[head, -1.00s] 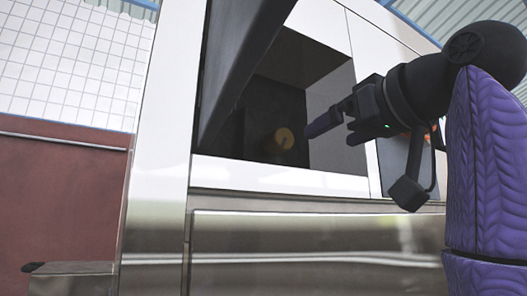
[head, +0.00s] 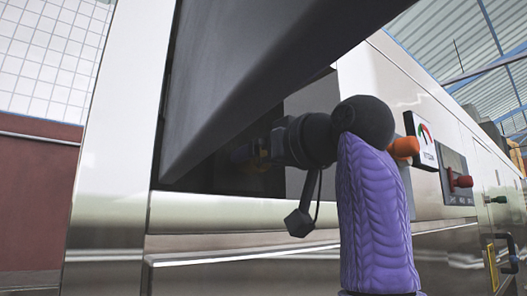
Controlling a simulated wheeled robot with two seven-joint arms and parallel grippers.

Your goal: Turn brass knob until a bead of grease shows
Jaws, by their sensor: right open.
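The brass knob is not clearly visible now. It sits inside the dark recess (head: 290,104) of the steel machine, and my right gripper covers that spot. My right gripper (head: 250,153) reaches into the recess from the right, pointing left, with its purple-sleeved arm upright at the middle right. Its fingers are dark and small against the shadow, and they look open. I cannot tell whether they are around the knob or touching it. No bead of grease can be seen. My left gripper is out of view.
A large dark flap (head: 255,65) hangs across the recess, close above my right gripper. To the right, the machine front has a labelled gauge panel (head: 424,140) and a red knob (head: 462,181). A white tiled wall (head: 50,60) stands at the left.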

